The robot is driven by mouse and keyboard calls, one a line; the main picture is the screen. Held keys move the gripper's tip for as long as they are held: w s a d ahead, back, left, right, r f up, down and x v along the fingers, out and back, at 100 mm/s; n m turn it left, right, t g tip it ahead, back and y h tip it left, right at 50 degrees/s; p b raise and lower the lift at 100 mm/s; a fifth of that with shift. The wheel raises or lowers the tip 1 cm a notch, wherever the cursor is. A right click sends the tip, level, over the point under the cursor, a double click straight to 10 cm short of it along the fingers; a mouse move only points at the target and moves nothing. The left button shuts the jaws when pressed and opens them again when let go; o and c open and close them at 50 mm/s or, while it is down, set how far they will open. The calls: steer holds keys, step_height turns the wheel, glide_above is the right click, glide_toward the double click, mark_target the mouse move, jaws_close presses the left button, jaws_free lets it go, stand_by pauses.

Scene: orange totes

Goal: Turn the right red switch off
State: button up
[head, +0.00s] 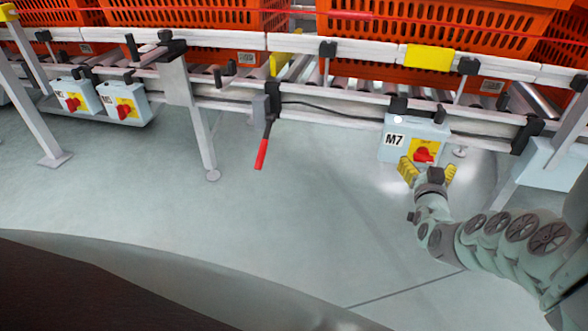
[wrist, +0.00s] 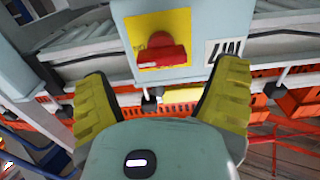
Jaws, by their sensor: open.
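The right red switch (head: 424,155) is a red rotary knob on a yellow plate, on the front of a pale blue-grey box (head: 394,153) labelled M7. In the head view its handle lies roughly crosswise. In the wrist view the red switch (wrist: 163,55) and yellow plate show close up, with the M7 label upside down. My gripper (head: 428,165) is in front of the box, close to the switch. Its yellow fingers are spread wide and empty. In the wrist view my gripper (wrist: 162,80) has one finger on each side of the knob, with no visible contact.
The box hangs below a roller conveyor (head: 350,92) carrying orange totes (head: 440,30). Two similar switch boxes (head: 125,103) sit at far left. A red-handled lever (head: 262,152) hangs mid-frame. Conveyor legs (head: 203,145) stand on the floor. The grey floor in front is clear.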

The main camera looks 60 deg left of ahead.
mark_target(424, 156)
steer(key=shift+b+x, duration=1.25)
steer(key=shift+x, duration=0.6)
steer(key=shift+s+a, duration=0.1)
steer(key=c, duration=1.2)
